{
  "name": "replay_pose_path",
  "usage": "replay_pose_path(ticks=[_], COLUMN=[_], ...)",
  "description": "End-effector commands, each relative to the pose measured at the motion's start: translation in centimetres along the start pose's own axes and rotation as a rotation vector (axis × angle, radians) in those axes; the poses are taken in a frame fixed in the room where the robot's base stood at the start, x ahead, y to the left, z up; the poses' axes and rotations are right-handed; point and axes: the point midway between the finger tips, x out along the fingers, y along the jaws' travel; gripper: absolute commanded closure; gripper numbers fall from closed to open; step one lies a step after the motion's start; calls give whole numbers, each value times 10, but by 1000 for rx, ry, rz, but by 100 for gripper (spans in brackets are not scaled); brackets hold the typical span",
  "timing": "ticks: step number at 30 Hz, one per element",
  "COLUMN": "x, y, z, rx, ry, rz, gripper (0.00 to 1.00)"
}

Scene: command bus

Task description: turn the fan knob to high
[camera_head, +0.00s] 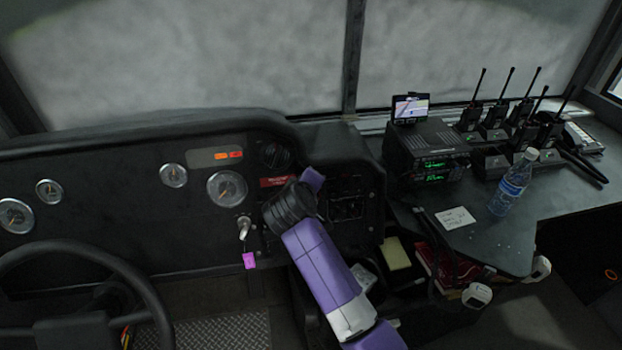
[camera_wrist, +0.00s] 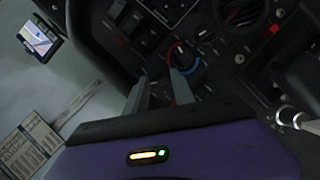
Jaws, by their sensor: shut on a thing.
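My gripper (camera_wrist: 160,75) reaches into the dark dashboard panel (camera_wrist: 210,88). In the wrist view its two grey fingers stand a little apart, shut on a small dark thing that I take to be the fan knob. That knob is mostly hidden between the fingertips, so its setting cannot be read. A round dial with a red and blue ring (camera_wrist: 197,72) sits right beside the right finger. In the head view my purple arm covers the fingers and the knob.
Another dial (camera_wrist: 243,12) and rocker switches (camera_wrist: 133,20) are close by. A key with a pink tag (camera_head: 250,261) hangs left of my arm. A steering wheel (camera_head: 75,252) is at the left. A water bottle (camera_head: 512,185) and radios (camera_head: 470,118) stand on the right counter.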

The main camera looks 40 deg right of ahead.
Motion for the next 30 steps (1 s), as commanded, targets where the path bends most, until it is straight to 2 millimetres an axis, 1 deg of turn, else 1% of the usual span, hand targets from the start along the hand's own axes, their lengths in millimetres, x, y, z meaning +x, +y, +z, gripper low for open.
replay_pose_path(ticks=[2, 15, 24, 30], x=[-1, 0, 0, 1], y=[3, 4, 3, 3], z=[0, 2, 2, 2], rx=[67, 428, 587, 637], ry=[-4, -4, -4, -3], rz=[-29, -182, -248, -269], gripper=[100, 100, 100, 100])
